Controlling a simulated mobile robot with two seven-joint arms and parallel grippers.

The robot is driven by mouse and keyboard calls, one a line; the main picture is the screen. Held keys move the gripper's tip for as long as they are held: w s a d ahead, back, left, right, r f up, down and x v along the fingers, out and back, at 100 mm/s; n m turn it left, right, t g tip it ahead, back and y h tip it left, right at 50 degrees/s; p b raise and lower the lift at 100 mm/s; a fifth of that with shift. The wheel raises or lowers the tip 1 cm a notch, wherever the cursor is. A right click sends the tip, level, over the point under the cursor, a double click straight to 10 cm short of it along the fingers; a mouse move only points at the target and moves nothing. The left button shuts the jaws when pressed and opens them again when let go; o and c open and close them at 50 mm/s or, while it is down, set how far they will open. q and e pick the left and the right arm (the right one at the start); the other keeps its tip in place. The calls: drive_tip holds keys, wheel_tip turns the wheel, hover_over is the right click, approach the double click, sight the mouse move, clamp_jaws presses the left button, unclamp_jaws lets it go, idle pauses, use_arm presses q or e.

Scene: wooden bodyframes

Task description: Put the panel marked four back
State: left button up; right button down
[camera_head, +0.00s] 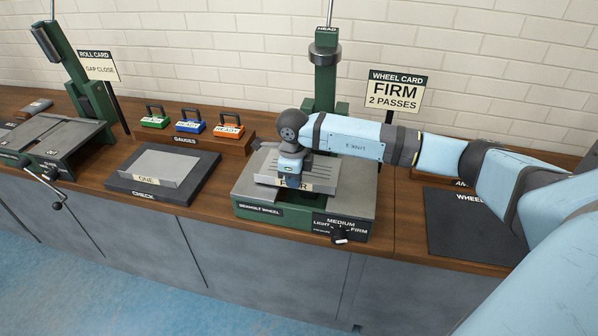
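The panel marked four (322,170) is a grey sheet with a cream label along its front edge. It lies on the grey bed of the green wheel machine (362,200) in the middle of the bench. My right gripper (290,180) points down at the panel's front left part and covers the middle letters of its label. Its fingertips are hidden behind the gripper body and label, so I cannot tell whether they are shut on the panel. My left gripper is not in view.
A panel marked one (160,168) lies on the dark check plate (190,186). A gauge rack (185,138) with green, blue and orange gauges stands behind it. A wheel card (394,92) reads firm, 2 passes. A dark mat (460,225) at right looks bare. The roll machine (65,130) stands far left.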

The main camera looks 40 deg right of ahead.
drive_tip(key=shift+r, duration=0.65)
drive_tip(key=shift+r+p, duration=0.5)
drive_tip(key=shift+r, duration=0.15)
drive_tip(key=shift+r, duration=0.2)
drive_tip(key=shift+r+p, duration=1.1)
drive_tip(key=shift+r, duration=0.65)
drive_tip(key=shift+r+p, duration=0.75)
drive_tip(key=shift+r, duration=0.75)
